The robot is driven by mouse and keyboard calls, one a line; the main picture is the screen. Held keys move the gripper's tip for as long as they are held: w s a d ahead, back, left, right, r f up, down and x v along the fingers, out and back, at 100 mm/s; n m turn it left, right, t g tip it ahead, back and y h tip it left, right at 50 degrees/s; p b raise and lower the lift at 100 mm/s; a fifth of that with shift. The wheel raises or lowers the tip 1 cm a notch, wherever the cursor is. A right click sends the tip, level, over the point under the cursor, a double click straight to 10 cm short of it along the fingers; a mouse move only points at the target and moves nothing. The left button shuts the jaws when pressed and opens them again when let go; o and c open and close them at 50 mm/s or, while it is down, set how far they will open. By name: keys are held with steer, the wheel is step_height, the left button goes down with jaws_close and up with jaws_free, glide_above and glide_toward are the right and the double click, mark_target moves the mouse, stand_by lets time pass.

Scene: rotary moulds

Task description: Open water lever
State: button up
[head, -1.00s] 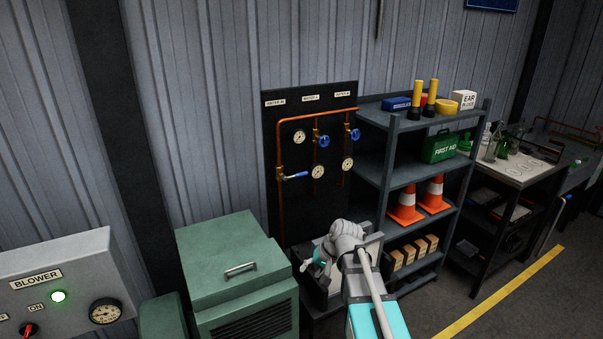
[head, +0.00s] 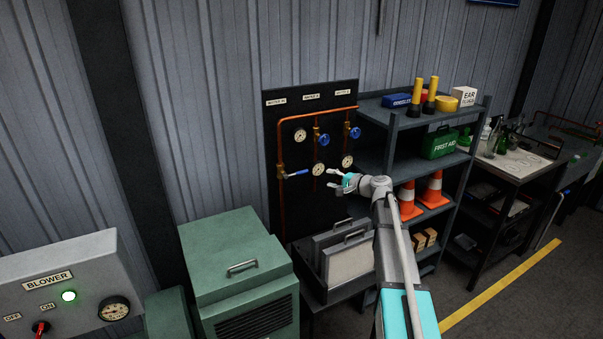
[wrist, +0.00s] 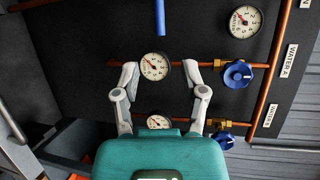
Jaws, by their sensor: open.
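The water lever is a blue handle (head: 298,172) on a brass valve on the copper pipe at the panel's left side. It lies roughly level, pointing right. In the wrist view the blue handle (wrist: 159,17) shows at the top edge, beyond my fingertips; its valve is out of that picture. My gripper (head: 333,179) is open and empty in front of the black panel (head: 298,222), to the right of the lever and apart from it. In the wrist view the fingers of my gripper (wrist: 160,69) stand apart, with a round gauge (wrist: 155,66) showing between them.
Blue round valve knobs (head: 324,140) and several gauges sit on the panel near the lever. A grey shelf (head: 395,124) stands to the right with cones and a first aid box. Below the panel is a dark tray (head: 312,275); a green cabinet (head: 235,245) stands lower left.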

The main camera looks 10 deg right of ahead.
mark_target(303, 173)
steer(key=shift+w+a, duration=0.1)
steer(key=b+x, duration=0.2)
steer(key=x, duration=1.1)
steer(key=shift+w+a+f, duration=0.1)
steer(key=shift+w+a, duration=0.05)
steer(key=shift+a, duration=0.05)
steer(key=shift+c, duration=0.2)
jaws_close()
